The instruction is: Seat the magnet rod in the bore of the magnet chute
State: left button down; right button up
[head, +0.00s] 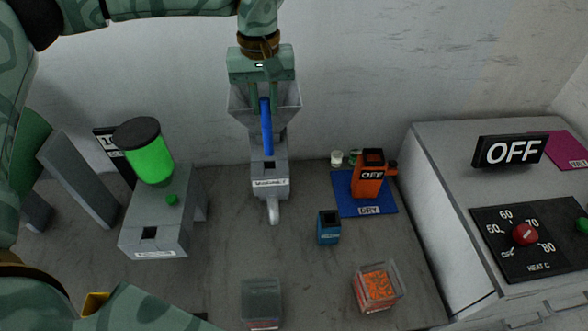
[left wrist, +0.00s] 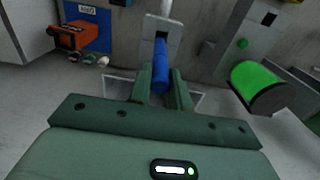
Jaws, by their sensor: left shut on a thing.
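The magnet rod (head: 266,128) is a blue cylinder held nearly upright above the magnet chute (head: 269,188), a grey labelled block with a spout at its front and a hopper behind. My left gripper (head: 265,100) points down in front of the hopper and is shut on the rod's upper part. The rod's lower end is close over the dark bore (head: 269,165); I cannot tell whether it has entered. In the left wrist view the rod (left wrist: 161,66) lies between the green fingers (left wrist: 162,88), pointing at the chute (left wrist: 164,28). My right gripper is not in view.
Left stands a grey machine (head: 155,235) with a green tank (head: 150,160). Right are an orange device (head: 370,178) on a blue mat (head: 348,207), a blue cup (head: 329,228) and a heater console (head: 450,230). A clear bin (head: 262,300) and a bin of orange pieces (head: 362,295) stand in front.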

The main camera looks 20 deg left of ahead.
aim_at(269, 154)
pick_arm(q)
notch_tip(269, 154, down, 9)
jog(key=shift+a+f, duration=0.1)
jog(key=shift+f, duration=0.15)
jog(key=c, duration=1.3)
grip_release()
jog(key=shift+s, duration=0.1)
notch_tip(269, 154, up, 12)
jog(key=shift+r, duration=0.2)
jog(key=shift+s+f, duration=0.1)
jog(key=shift+f, duration=0.05)
